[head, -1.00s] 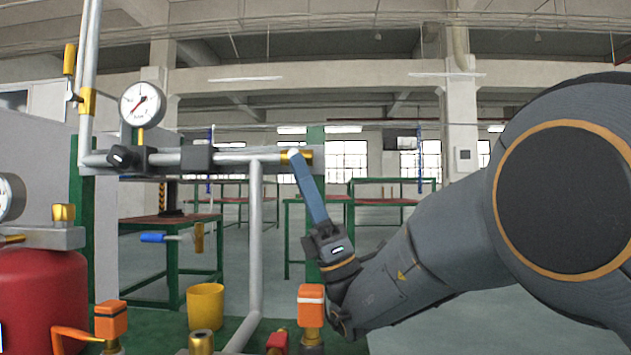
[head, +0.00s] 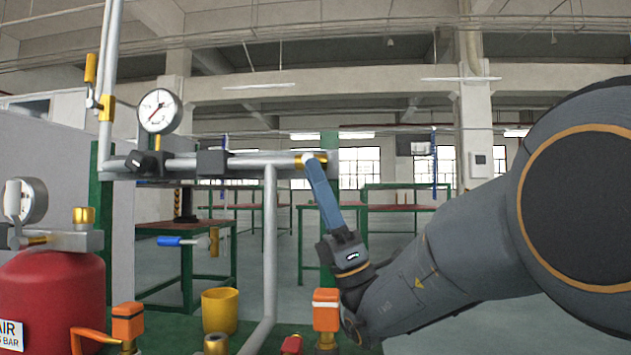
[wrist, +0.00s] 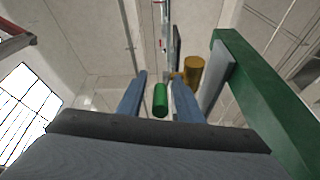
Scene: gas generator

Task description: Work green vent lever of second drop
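The green lever grip (wrist: 160,100) shows in the wrist view as a short green cylinder between my gripper's two blue fingers. My gripper (wrist: 158,95) is open, with a gap visible on both sides of the grip. I cannot tell whether either finger touches it. In the head view my gripper (head: 308,160) reaches up to the brass fitting (head: 312,158) at the right end of the horizontal pipe. The green grip is hidden there behind the fingers. A brass cylinder (wrist: 194,70) stands just right of the fingers in the wrist view.
A green post (wrist: 265,105) is close on the right in the wrist view. The pipe (head: 240,161) carries a gauge (head: 159,111) and a black knob (head: 142,162).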

